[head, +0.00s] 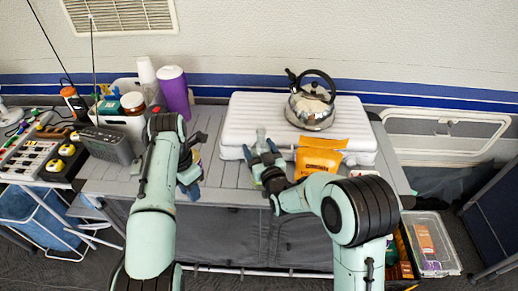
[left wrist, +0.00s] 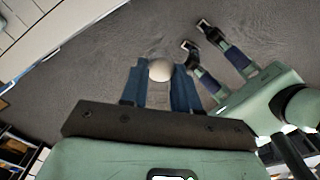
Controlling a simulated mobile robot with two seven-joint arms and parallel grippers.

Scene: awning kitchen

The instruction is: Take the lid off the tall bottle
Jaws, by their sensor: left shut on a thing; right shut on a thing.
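My left gripper (head: 190,172) is above the front of the grey table, left of centre. In the left wrist view its blue fingers (left wrist: 160,78) are shut on a small round cream-coloured thing, which looks like the lid (left wrist: 160,70). My right gripper (head: 262,160) is further right, in front of the white case. A grey-green upright shape, probably the tall bottle (head: 262,138), shows between its fingers. The right gripper also shows in the left wrist view (left wrist: 201,38), where I cannot make out the bottle. The two grippers are apart.
A ribbed white case (head: 238,120) carries a steel kettle (head: 311,106). An orange packet (head: 321,155) leans at its front right. A purple bottle (head: 174,92), a white bottle (head: 147,75), a jar (head: 133,102) and a radio (head: 106,143) crowd the back left.

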